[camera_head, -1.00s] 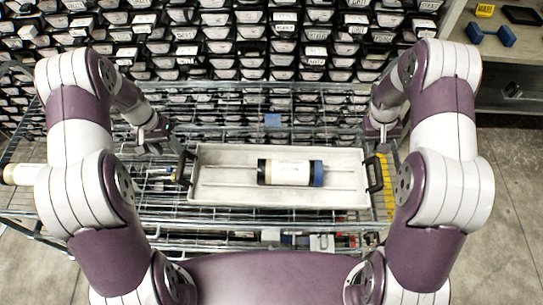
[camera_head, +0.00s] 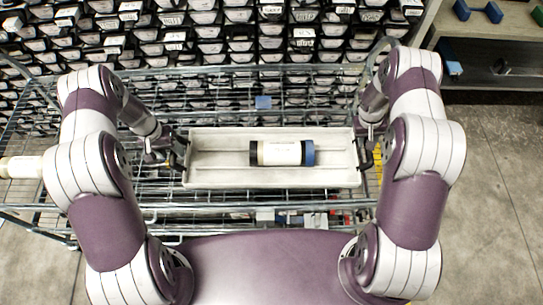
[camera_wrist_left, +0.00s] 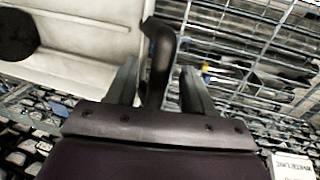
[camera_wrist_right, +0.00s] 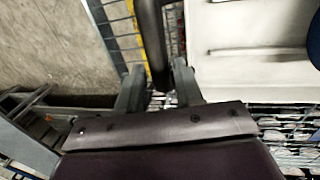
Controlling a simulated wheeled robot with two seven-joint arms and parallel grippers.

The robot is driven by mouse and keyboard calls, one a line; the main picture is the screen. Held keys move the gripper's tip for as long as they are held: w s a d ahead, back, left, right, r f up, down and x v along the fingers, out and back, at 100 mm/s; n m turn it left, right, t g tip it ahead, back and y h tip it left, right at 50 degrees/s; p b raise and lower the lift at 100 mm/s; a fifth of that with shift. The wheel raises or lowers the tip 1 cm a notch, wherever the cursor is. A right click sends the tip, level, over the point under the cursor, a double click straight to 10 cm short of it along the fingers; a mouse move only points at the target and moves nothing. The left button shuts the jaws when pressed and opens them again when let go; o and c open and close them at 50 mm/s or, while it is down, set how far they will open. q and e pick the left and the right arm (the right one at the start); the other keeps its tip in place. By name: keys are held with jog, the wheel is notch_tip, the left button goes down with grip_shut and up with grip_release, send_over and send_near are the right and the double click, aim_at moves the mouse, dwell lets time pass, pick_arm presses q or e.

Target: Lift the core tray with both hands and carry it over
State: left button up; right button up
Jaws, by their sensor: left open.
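The core tray (camera_head: 225,178) is a white, shallow rectangular tray with a dark handle at each end, resting on the wire cart. A core liner (camera_head: 282,153) with a cream middle, a black end and a blue end lies in it. My left gripper (camera_head: 172,160) is at the tray's left end. In the left wrist view its open fingers (camera_wrist_left: 157,82) stand on either side of the black handle (camera_wrist_left: 160,60). My right gripper is at the tray's right end. In the right wrist view its fingers (camera_wrist_right: 156,82) are apart, with the other dark handle (camera_wrist_right: 152,40) between them.
The wire cart (camera_head: 160,210) has rails around the tray and more items below. Racks of labelled boxes (camera_head: 290,40) stand behind it. A shelf (camera_head: 510,80) with a blue dumbbell-like object (camera_head: 478,11) is at the upper right. Bare floor (camera_head: 490,190) lies at the right.

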pick_arm(q)
jog(key=shift+s+d+f, duration=0.1)
jog(key=shift+d+f, duration=0.05)
jog(key=shift+f, duration=0.6)
jog(key=shift+d+f, duration=0.1)
jog(key=shift+f, duration=0.6)
pick_arm(e)
jog(key=shift+x, duration=1.4)
pick_arm(q)
jog(key=shift+c, duration=0.3)
pick_arm(e)
jog(key=shift+c, duration=0.4)
pick_arm(q)
jog(key=c, duration=0.5)
pick_arm(e)
jog(key=c, duration=0.5)
pick_arm(q)
grip_shut()
pick_arm(e)
grip_shut()
pick_arm(q)
jog(key=shift+r, duration=0.15)
